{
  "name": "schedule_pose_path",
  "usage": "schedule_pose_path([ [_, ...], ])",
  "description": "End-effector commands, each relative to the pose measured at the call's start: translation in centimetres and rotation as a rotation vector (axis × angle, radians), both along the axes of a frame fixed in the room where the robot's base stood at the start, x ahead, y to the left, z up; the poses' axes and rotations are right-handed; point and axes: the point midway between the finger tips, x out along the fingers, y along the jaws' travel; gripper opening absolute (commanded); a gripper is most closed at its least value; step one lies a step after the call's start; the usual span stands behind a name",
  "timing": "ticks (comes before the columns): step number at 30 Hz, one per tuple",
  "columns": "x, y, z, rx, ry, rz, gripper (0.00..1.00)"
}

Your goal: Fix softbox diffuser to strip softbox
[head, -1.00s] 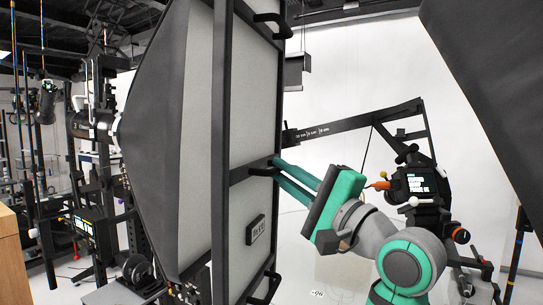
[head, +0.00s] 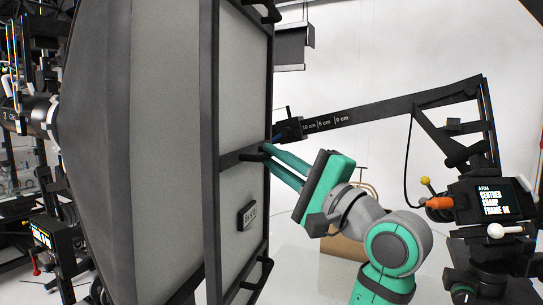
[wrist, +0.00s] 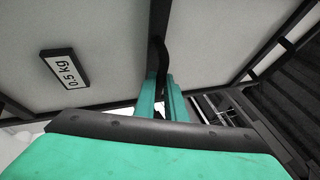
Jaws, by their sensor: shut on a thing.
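The strip softbox (head: 95,140) stands at the left in the head view, with dark sloping sides and a pale front area. The diffuser (head: 238,85) is a tall, pale panel in a black frame with several handles along its right edge. It stands upright in front of the softbox; whether they touch cannot be told. My gripper (head: 264,153) is shut on the diffuser's middle handle at the right edge. In the wrist view, my gripper's teal fingers (wrist: 160,98) reach to the dark handle, partly hiding it. A "0.5 kg" label (wrist: 62,68) is on the panel.
A camera rig with a display (head: 492,200) stands at the right. Its black arm with centimetre marks (head: 340,118) reaches towards the diffuser's edge. A brown box (head: 345,247) is behind my arm. Lighting gear crowds the far left.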

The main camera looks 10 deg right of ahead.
Motion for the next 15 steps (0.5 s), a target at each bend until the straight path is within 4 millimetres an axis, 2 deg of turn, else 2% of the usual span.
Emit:
schedule_pose_path([
  [10,-0.1,-0.09,0.05,0.009,-0.007,-0.001,0.0],
  [15,-0.35,0.22,-0.23,0.077,-0.043,0.006,0.0],
])
